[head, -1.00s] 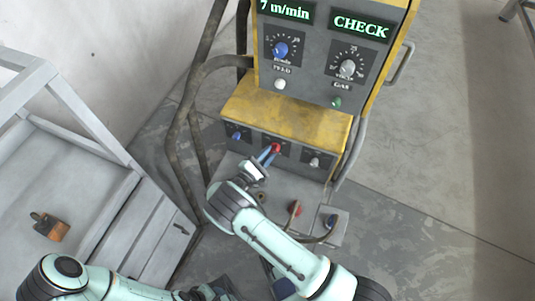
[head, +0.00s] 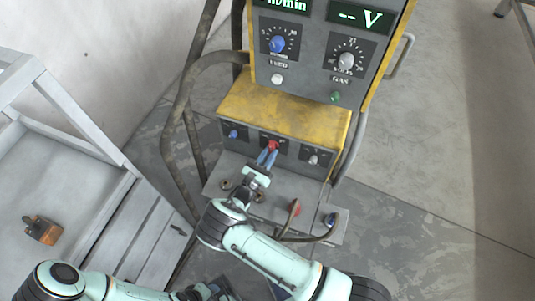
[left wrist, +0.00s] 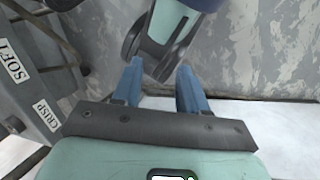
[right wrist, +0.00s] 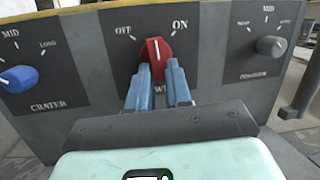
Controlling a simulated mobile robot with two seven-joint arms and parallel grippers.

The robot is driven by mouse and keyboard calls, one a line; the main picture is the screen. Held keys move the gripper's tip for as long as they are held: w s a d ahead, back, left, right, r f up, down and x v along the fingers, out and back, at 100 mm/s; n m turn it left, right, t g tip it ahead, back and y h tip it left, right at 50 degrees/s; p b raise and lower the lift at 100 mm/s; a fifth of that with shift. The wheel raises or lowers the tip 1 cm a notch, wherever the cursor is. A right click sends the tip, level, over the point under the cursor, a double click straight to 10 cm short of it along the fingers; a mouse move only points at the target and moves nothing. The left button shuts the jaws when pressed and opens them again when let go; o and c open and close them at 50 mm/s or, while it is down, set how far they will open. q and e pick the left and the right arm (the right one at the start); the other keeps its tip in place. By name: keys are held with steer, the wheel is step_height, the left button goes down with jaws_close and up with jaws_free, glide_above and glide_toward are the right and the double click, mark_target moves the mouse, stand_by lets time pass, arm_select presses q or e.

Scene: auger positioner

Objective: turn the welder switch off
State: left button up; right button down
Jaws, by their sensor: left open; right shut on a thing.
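The red welder switch (head: 273,145) is the middle knob on the lower front panel of the welder. In the right wrist view the red switch (right wrist: 155,50) stands nearly upright, its white mark between the OFF label (right wrist: 124,34) and the ON label (right wrist: 180,25). My right gripper (head: 267,157) is at the switch; its blue fingers (right wrist: 157,85) are shut on the lower part of the knob and hide that part. My left gripper (left wrist: 160,88) is open and empty in the left wrist view, facing my own other arm, away from the switch.
A blue CRATER knob (right wrist: 18,78) and a grey knob (right wrist: 272,46) flank the switch. The right display (head: 358,16) reads "-- V". Bent tube rails (head: 181,110) run left of the welder. Cables and sockets (head: 294,209) lie below.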

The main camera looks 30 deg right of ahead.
arm_select(q)
steer(key=shift+s+d+r+g+p, duration=0.25)
steer(key=shift+s+r+p, duration=0.1)
steer(key=shift+s+r, duration=0.15)
steer(key=shift+s+d+r+g+p, duration=0.15)
steer(key=shift+s+d+r+p, duration=0.05)
steer(key=shift+s+r+p, duration=0.2)
arm_select(e)
steer(key=n+t, duration=0.1)
steer(key=n, duration=0.2)
steer(key=n+t+y, duration=0.1)
steer(key=n, duration=0.2)
steer(key=s+n+t, duration=0.1)
steer(key=n, duration=0.2)
steer(key=shift+d+n, duration=0.35)
steer(key=shift+n, duration=0.05)
steer(key=shift+n+t+y, duration=0.3)
steer(key=shift+y, duration=0.1)
arm_select(q)
steer(key=shift+s, duration=0.1)
arm_select(e)
steer(key=c, duration=1.1)
jaws_free()
steer(key=shift+r, duration=0.1)
steer(key=shift+o, duration=0.2)
steer(key=v, duration=1.3)
steer(key=shift+a, duration=0.1)
